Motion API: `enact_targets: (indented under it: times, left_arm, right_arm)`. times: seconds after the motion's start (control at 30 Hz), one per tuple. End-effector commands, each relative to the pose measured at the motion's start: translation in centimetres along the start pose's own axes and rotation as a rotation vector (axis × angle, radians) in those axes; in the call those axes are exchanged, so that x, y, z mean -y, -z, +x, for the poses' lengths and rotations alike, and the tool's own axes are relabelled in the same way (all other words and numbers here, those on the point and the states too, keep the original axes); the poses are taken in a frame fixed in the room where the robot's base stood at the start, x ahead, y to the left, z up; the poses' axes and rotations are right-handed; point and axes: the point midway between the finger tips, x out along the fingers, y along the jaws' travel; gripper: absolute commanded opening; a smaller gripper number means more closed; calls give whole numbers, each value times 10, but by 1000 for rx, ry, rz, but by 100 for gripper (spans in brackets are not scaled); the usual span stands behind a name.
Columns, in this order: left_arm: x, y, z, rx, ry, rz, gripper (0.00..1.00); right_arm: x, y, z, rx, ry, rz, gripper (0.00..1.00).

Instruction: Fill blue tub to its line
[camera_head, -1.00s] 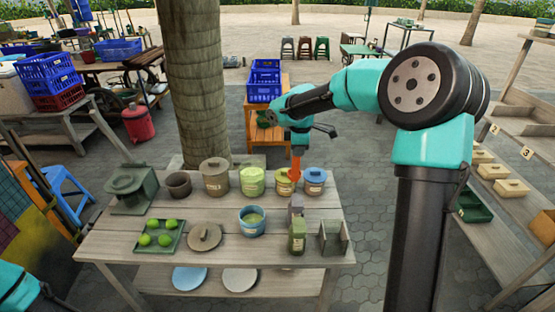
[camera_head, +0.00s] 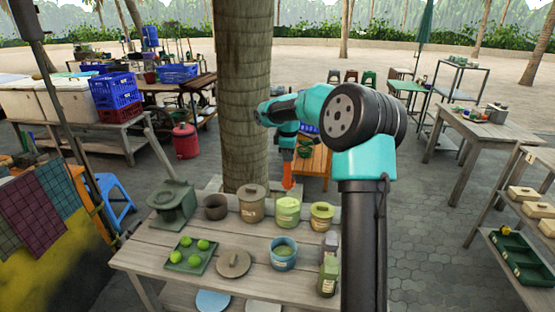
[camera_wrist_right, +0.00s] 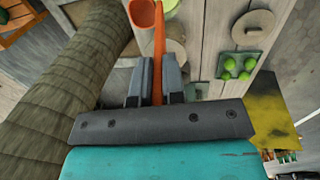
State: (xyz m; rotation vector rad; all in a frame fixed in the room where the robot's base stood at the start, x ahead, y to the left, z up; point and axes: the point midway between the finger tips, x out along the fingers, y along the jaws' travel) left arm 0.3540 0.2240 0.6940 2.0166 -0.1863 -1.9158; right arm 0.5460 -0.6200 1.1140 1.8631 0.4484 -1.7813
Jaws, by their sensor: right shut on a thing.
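The blue tub (camera_head: 284,258) stands near the front middle of the table, with pale green contents below its rim; I cannot make out its line. My right gripper (camera_head: 289,158) is shut on an orange scoop (camera_head: 289,176), which hangs down above the back row of pots, near the light green pot (camera_head: 288,213). In the right wrist view, the scoop's handle (camera_wrist_right: 158,62) lies between the fingers of my right gripper (camera_wrist_right: 156,62). Its cup (camera_wrist_right: 142,13) shows at the top edge; I cannot tell whether it holds anything. My left gripper is out of view.
The back row also has a brown lidded pot (camera_head: 252,204), a dark bowl (camera_head: 216,207) and a yellow-green pot (camera_head: 321,216). A loose lid (camera_head: 233,263) and a green tray (camera_head: 186,264) with several limes lie left of the tub. A tree trunk (camera_head: 243,90) rises behind the table.

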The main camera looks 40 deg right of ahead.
Motion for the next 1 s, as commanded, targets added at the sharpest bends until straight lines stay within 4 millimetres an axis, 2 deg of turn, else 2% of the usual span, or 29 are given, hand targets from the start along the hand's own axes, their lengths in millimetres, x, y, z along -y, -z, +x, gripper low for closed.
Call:
enact_targets:
  times: [0.47,0.67,1.0]
  left_arm:
    - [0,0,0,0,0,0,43]
    - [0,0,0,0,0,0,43]
    - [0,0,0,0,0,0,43]
  right_arm:
    - [1,0,4,1,1,-1,0]
    - [2,0,16,0,1,-1,0]
    - [7,0,48,0,1,-2,0]
